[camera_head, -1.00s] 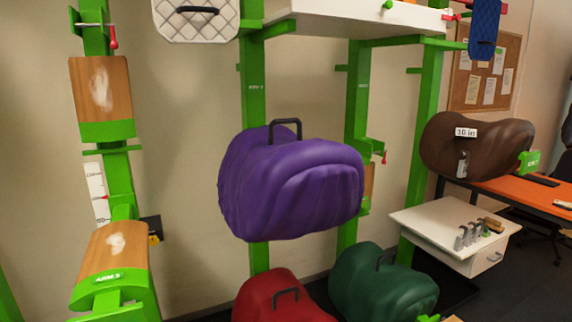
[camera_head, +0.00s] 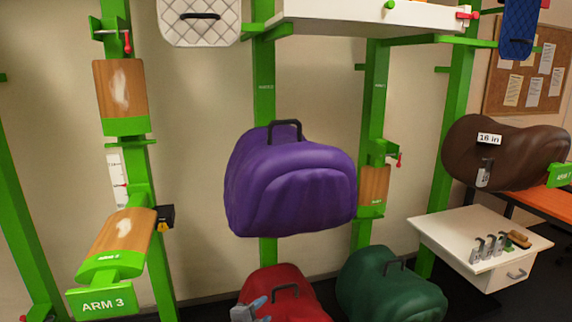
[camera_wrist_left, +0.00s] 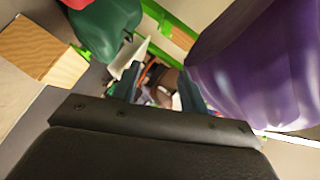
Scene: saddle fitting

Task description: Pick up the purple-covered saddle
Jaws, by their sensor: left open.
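The purple-covered saddle (camera_head: 292,185) hangs in the middle of the head view, with a dark handle (camera_head: 285,130) on top. It also fills the right side of the left wrist view (camera_wrist_left: 258,70). My left gripper (camera_head: 250,310) shows only as a grey tip at the bottom of the head view, in front of the red-covered saddle (camera_head: 285,287) and below the purple one. In the left wrist view its two fingers (camera_wrist_left: 160,88) stand apart with nothing held between them. The purple saddle lies beside the fingers, not between them. My right gripper is not in view.
A green-covered saddle (camera_head: 390,288) sits low to the right of the red one. A brown saddle (camera_head: 510,155) stands at right above a white cabinet (camera_head: 480,235) with small tools. Green posts (camera_head: 375,90) and wooden pads (camera_head: 120,88) flank the purple saddle.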

